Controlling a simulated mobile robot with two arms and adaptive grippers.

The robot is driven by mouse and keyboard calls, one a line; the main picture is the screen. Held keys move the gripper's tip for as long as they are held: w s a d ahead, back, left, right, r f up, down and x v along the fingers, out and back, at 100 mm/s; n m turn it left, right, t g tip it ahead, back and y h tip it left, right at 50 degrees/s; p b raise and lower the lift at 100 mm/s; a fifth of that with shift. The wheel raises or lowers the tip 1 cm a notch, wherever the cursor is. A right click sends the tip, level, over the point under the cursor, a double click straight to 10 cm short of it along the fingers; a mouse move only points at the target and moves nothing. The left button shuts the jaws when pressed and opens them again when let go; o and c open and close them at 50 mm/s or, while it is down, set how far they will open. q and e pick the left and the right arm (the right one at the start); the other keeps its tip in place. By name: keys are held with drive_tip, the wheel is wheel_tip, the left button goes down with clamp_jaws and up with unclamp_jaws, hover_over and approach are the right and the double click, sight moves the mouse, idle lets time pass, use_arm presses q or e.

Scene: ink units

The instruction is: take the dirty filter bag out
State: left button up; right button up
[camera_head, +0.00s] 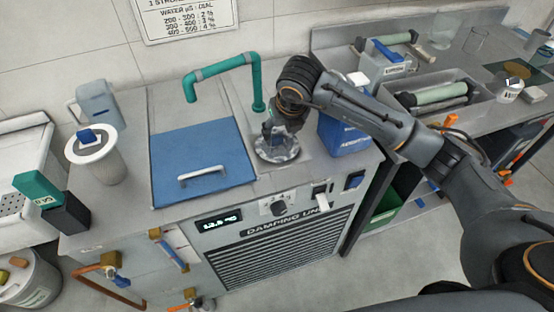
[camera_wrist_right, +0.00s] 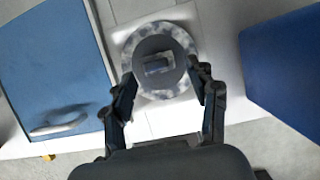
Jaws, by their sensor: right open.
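The dirty filter bag (camera_wrist_right: 143,88) has a grey, stained, mottled ring, a dark middle and a small grey block-like grip across it. It sits in the top of the damping unit (camera_head: 258,213), to the right of the blue lid. In the head view its ring (camera_head: 276,156) shows below my right gripper (camera_head: 274,134), which points down over it. In the wrist view my right gripper (camera_wrist_right: 161,76) is open, with one finger on each side of the ring and the grip between them. I cannot tell whether the fingers touch the bag. My left gripper is not in view.
The blue lid (camera_head: 200,150) with its white handle is shut beside a green pipe (camera_head: 259,80). A blue box (camera_head: 343,135) stands close on the right. A white-rimmed container (camera_head: 95,165) with a blue grip stands on the left. A sink bench (camera_head: 480,95) is at right.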

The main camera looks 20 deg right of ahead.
sight(277, 136)
drive_tip(key=x, duration=0.3)
drive_tip(key=p+x, duration=0.1)
drive_tip(key=shift+w+a+f, duration=0.15)
drive_tip(key=shift+a+f, duration=0.1)
drive_tip(key=shift+f, duration=0.05)
clamp_jaws()
